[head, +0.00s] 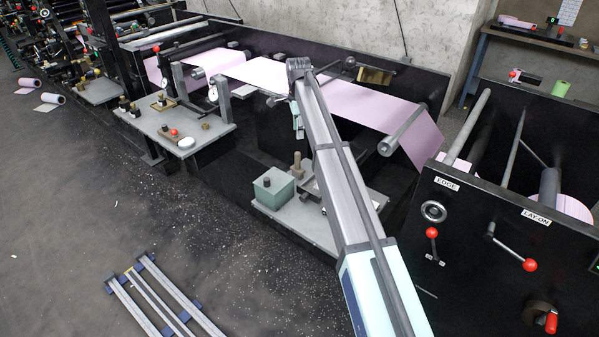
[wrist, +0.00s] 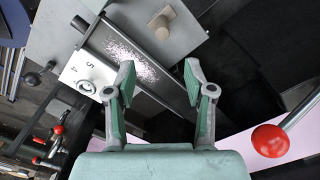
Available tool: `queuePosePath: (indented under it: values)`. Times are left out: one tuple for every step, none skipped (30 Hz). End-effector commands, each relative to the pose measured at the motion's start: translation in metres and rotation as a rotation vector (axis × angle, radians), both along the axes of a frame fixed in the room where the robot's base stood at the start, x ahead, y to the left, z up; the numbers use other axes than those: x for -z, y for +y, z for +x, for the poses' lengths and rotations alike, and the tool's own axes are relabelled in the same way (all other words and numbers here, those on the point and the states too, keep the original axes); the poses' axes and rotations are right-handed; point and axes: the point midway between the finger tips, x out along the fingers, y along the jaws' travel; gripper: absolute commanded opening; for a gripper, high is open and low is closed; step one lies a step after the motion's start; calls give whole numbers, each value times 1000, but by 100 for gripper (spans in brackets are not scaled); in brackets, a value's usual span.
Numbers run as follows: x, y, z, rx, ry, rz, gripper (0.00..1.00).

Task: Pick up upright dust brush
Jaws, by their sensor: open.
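A tan wooden piece, which looks like the upright dust brush, stands on the grey shelf beside a green box in the head view (head: 297,165). It also shows near the top of the wrist view (wrist: 163,20), seen from above; its bristles cannot be made out. My gripper (wrist: 158,75) is open and empty, with its two green-padded fingers spread. The tan piece lies beyond the fingertips, apart from them. In the head view my gripper (head: 298,130) hangs above the shelf, small and partly hidden by my arm.
The green box (head: 272,188) stands left of the tan piece. A metal channel with pale specks (wrist: 130,60) lies below the fingers. A red-knobbed lever (wrist: 270,140) is close at right. A pink web (head: 370,105) and rollers run behind my arm.

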Motion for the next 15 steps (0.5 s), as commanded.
queuePosePath:
  values:
    - [9,-1,-2,-1,4,-1,54]
    - [15,-1,-2,-1,4,-1,54]
    - [22,-1,-2,-1,4,-1,54]
    - [29,-1,-2,-1,4,-1,54]
    - [35,-1,-2,-1,5,-1,54]
    - [42,-1,-2,-2,4,-1,54]
    - [49,-1,-2,-2,4,-1,54]
    - [55,-1,-2,-2,4,-1,54]
    - [63,-1,-2,-2,5,-1,54]
    - [68,-1,-2,-2,4,-1,54]
    - [74,0,-2,-2,4,-1,54]
    - [81,-1,-2,-2,4,-1,54]
    - [85,-1,-2,-2,4,-1,54]
    - [89,0,-1,-3,4,-1,54]
    - [94,0,-1,-3,3,-1,54]
